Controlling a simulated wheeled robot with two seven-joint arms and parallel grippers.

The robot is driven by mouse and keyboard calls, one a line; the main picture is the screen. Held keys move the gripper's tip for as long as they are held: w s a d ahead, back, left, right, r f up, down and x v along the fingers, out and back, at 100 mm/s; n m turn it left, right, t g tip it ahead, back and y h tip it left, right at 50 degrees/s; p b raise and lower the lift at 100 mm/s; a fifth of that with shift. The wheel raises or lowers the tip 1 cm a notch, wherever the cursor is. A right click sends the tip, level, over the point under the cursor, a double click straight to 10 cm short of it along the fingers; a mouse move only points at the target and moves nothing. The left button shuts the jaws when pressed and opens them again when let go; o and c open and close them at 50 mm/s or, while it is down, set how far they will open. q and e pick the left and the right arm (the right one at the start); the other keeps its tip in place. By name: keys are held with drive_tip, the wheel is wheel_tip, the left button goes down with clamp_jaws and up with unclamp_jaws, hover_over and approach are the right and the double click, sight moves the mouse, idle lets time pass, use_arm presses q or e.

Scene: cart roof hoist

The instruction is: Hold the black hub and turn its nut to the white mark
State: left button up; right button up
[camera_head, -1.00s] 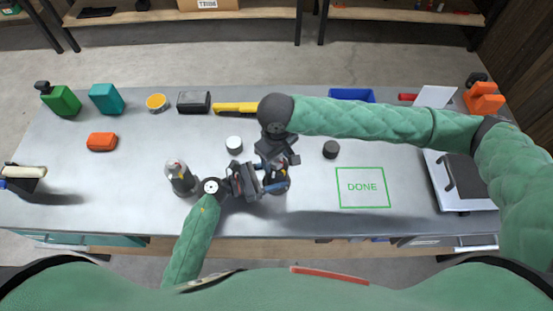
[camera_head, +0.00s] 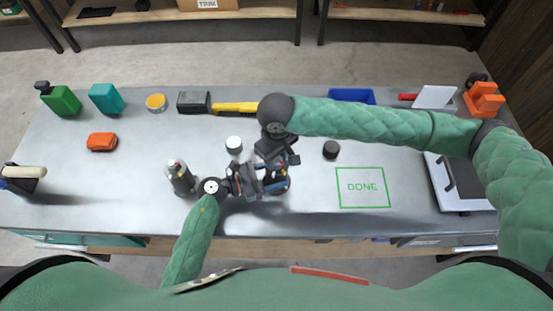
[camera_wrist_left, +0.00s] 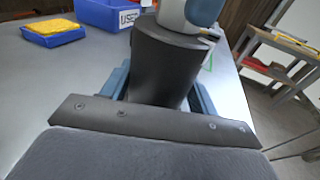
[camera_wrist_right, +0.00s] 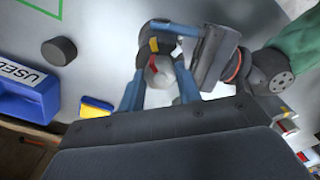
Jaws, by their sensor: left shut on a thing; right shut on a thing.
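The black hub (camera_wrist_left: 165,65) stands upright between the blue fingers of my left gripper (camera_head: 264,186), which is shut on it from the side. A pale grey nut (camera_wrist_right: 160,72) with a red mark sits at the hub's top, between the blue fingers of my right gripper (camera_wrist_right: 158,92). My right gripper comes from above and is shut on the nut. The nut's grey edge also shows at the top of the left wrist view (camera_wrist_left: 172,14). A yellow patch shows on a dark part beside the nut. I cannot make out the white mark.
A grey bottle (camera_head: 180,177) and a white-topped cylinder (camera_head: 234,145) stand close left. A black puck (camera_head: 331,149) and the green DONE square (camera_head: 362,200) are to the right. A blue USED bin (camera_wrist_right: 25,95) and a yellow sponge (camera_wrist_right: 96,107) lie behind.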

drive_tip(key=shift+m, duration=0.6)
drive_tip(key=shift+m, duration=1.2)
drive_tip(key=shift+m, duration=1.1)
